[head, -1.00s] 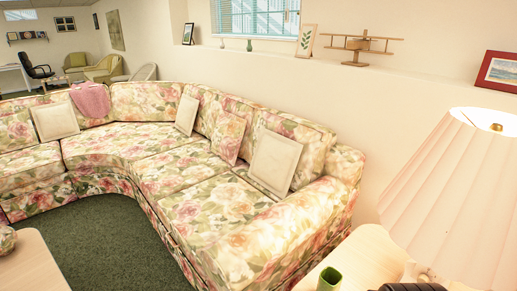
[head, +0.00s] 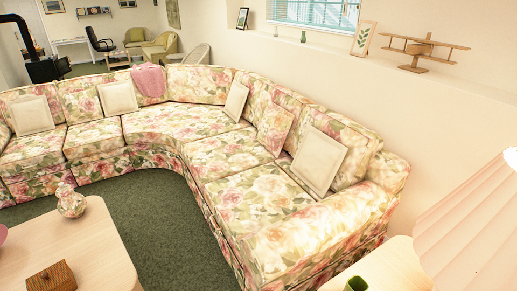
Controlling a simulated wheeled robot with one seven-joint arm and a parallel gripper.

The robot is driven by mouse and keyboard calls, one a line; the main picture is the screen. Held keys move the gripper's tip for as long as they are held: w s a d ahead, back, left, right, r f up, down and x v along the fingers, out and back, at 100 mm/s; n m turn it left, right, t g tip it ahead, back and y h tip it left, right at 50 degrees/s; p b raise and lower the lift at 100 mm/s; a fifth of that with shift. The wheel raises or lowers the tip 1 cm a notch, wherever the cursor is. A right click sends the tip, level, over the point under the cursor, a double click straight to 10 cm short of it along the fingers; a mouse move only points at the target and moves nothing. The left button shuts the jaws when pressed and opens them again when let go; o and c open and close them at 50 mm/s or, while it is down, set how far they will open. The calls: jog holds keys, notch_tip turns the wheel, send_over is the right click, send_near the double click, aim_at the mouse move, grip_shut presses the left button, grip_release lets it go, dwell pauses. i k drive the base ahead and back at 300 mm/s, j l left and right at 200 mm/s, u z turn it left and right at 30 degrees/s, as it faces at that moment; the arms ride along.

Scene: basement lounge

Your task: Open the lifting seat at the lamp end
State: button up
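The floral sectional sofa (head: 215,160) curves across the head view. Its seat at the lamp end (head: 262,205) is the near right cushion, beside the sofa's right arm. This seat lies flat and looks closed. A cream pillow (head: 318,160) leans on the backrest over it, and a floral pillow (head: 274,130) stands beside that one. The lamp (head: 475,225), with a pleated pinkish shade, is at the right edge on a pale side table (head: 395,268). My gripper is not in view.
A pale coffee table (head: 105,250) with a floral vase (head: 70,201) and a wooden box (head: 52,278) stands at lower left. Green carpet (head: 165,225) is free between it and the sofa. A green cup (head: 355,285) is on the side table.

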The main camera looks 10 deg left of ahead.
aim_at(242, 204)
jog(key=j+u, duration=0.1)
jog(key=j, duration=0.3)
jog(key=i+j+u, duration=0.15)
jog(key=j, duration=0.3)
jog(key=j+u, duration=0.1)
jog(key=j, duration=0.3)
jog(key=i+j+u, duration=0.15)
jog(key=i, duration=0.3)
jog(key=i+j+u, duration=0.2)
jog(key=i, duration=0.25)
jog(key=i+j+u, duration=0.15)
jog(key=i, duration=0.3)
jog(key=i+u, duration=0.15)
jog(key=i, duration=0.3)
